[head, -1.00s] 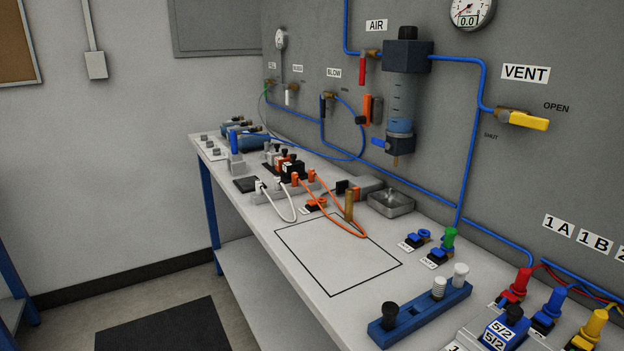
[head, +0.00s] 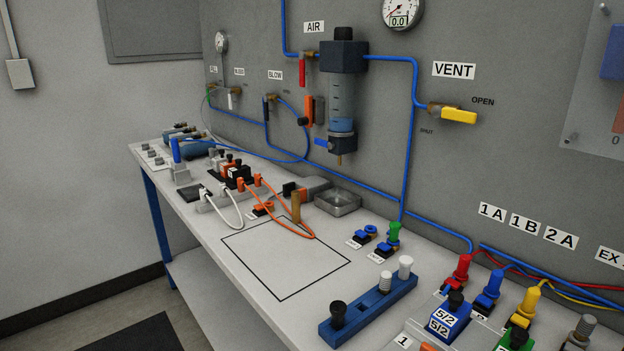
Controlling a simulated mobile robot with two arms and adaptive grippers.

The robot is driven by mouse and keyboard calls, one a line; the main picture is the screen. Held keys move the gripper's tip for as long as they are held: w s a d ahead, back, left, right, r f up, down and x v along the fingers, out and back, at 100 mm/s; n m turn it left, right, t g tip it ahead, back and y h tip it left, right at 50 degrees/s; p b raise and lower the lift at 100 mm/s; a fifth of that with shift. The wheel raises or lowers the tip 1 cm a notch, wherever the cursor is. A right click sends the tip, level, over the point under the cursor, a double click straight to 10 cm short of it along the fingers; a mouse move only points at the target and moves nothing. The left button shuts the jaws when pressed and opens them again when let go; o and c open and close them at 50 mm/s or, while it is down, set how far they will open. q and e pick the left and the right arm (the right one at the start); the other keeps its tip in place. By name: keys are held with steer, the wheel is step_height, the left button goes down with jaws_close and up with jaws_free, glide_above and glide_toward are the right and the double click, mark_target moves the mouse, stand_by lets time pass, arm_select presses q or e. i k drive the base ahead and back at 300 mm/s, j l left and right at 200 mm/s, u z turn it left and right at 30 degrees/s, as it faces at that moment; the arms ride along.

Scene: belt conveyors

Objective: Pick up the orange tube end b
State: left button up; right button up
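A brass-coloured upright post (head: 296,207) stands beside the tube. Neither of my grippers is in view.
A metal tray (head: 337,202) lies behind. Coloured fittings and a 5/2 valve block (head: 447,318) crowd the right. Blue tubing runs along the wall.

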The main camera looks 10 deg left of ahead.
mark_target(257, 181)
steer(key=i+j+z, duration=0.1)
steer(key=j+z, duration=0.25)
steer(key=i+j+z, duration=0.1)
steer(key=j+z, duration=0.6)
